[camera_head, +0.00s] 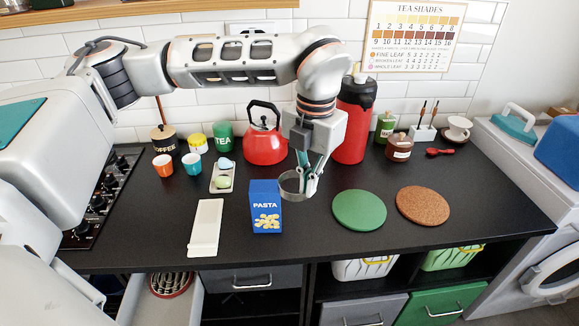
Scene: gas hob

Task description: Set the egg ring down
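The egg ring (285,187) is a round grey metal band just right of and behind the blue pasta box. My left gripper (311,190) points down over the middle of the black worktop, with its fingers closed on the right side of the ring's rim. The ring looks roughly level and low over the worktop; I cannot tell whether it touches the surface. The pasta box stands close to its left edge. My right gripper is not in view.
A pasta box (265,207), a white spoon rest (206,228), a green round mat (359,210) and a cork mat (422,206) are nearby. A red kettle (265,143) and a red flask (353,125) stand behind. The worktop between box and green mat is clear.

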